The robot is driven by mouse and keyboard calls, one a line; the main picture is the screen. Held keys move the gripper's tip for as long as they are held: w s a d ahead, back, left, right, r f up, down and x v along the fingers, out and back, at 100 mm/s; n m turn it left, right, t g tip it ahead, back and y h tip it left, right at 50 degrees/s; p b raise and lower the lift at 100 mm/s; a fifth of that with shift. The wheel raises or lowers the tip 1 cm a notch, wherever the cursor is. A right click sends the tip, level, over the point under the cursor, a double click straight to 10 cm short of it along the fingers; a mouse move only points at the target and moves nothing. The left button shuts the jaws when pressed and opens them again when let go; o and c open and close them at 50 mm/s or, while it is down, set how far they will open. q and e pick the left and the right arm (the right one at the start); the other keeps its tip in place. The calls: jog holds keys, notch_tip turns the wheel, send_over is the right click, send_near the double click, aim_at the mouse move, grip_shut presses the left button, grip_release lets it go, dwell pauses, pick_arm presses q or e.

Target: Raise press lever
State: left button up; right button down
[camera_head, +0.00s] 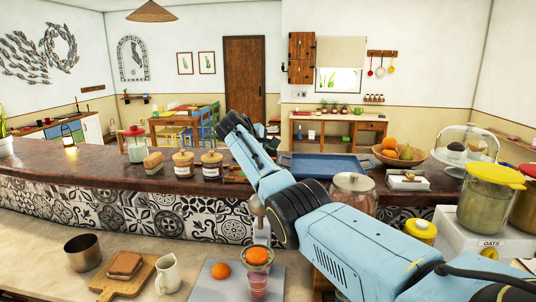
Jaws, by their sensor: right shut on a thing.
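A citrus press (261,229) stands on the near counter. Its metal upright shows below my right wrist, with an orange piece at its cup and a glass (258,288) holding reddish juice beneath. My right gripper (238,134) is at the end of the blue and black arm that comes in from the right, above and behind the press. It is shut on the press lever, but the lever is mostly hidden by my gripper and wrist. An orange (220,270) lies on a grey board (210,292) left of the press. My left gripper is not in view.
A metal pot (83,252), a wooden board with bread (124,265) and a white jug (167,274) stand left of the press. Behind, the raised counter holds jars (212,165), a blue tray (325,163) and a fruit bowl (400,152). Large canisters (488,200) stand at right.

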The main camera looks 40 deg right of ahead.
jog(key=shift+w+a+f, duration=0.2)
jog(key=shift+a+f, duration=0.25)
jog(key=shift+f, duration=0.2)
jog(key=c, duration=1.3)
grip_release()
jog(key=shift+w+f, duration=0.1)
jog(key=shift+w, duration=0.05)
jog(key=shift+o, duration=0.2)
jog(key=shift+w, duration=0.1)
jog(key=shift+r, duration=0.2)
